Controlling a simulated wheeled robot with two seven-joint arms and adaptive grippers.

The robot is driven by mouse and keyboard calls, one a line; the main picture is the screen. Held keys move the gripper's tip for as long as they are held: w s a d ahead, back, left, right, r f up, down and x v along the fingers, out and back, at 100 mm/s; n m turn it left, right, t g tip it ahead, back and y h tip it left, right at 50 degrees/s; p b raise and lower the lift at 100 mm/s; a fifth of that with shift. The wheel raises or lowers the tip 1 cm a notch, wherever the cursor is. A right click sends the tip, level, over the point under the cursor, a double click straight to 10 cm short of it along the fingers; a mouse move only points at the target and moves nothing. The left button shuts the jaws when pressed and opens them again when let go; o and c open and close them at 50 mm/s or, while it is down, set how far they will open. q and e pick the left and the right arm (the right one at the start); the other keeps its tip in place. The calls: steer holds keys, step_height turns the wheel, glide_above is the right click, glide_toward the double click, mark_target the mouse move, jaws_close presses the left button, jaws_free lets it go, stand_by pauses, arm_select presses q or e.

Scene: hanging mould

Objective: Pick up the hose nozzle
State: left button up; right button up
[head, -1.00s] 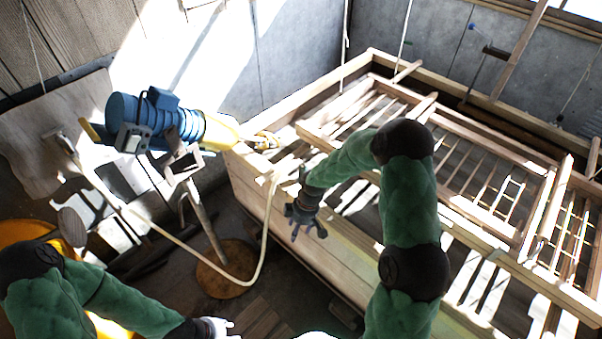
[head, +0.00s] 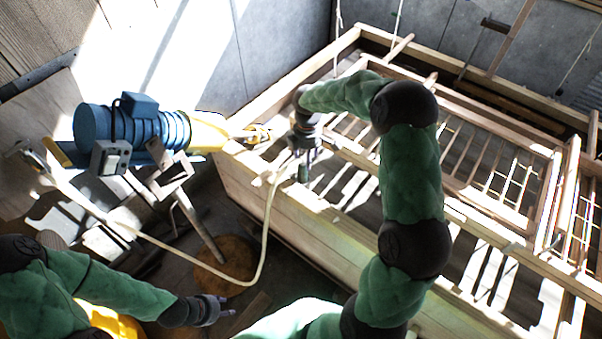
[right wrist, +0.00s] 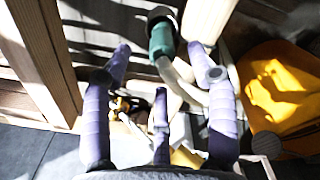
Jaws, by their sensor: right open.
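The hose nozzle (right wrist: 161,40), teal with a grey end, shows at the top middle of the right wrist view, joined to a cream hose (right wrist: 183,85). It lies beyond and between the spread purple fingers of my right gripper (right wrist: 160,65), which is open and not closed on it. In the head view my right gripper (head: 305,150) is over the near left corner of the wooden mould, where the cream hose (head: 266,225) comes up; the nozzle is hard to tell apart from the fingers there. My left gripper (head: 220,306) is low in the head view, fingers apart, empty.
A blue motor (head: 130,125) with a yellow cone (head: 208,132) stands left of the mould. The slatted wooden mould (head: 290,245) fills the right side, its rim close to my right gripper. A round orange-brown lid (head: 225,265) is on the floor below the hose.

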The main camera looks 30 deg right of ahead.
mark_target(303, 171)
step_height(303, 171, down, 4)
steer(key=shift+w+r, duration=0.1)
steer(key=shift+w+a+f+b, duration=0.15)
steer(key=shift+f+b, duration=0.15)
steer(key=shift+f, duration=0.55)
steer(key=shift+w+a+f+b, duration=0.15)
steer(key=shift+f+b, duration=0.1)
steer(key=shift+f, duration=0.65)
steer(key=shift+w+a+f+b, duration=0.15)
steer(key=shift+f+b, duration=0.15)
steer(key=shift+f, duration=0.55)
steer(key=shift+s, duration=0.1)
jaws_close()
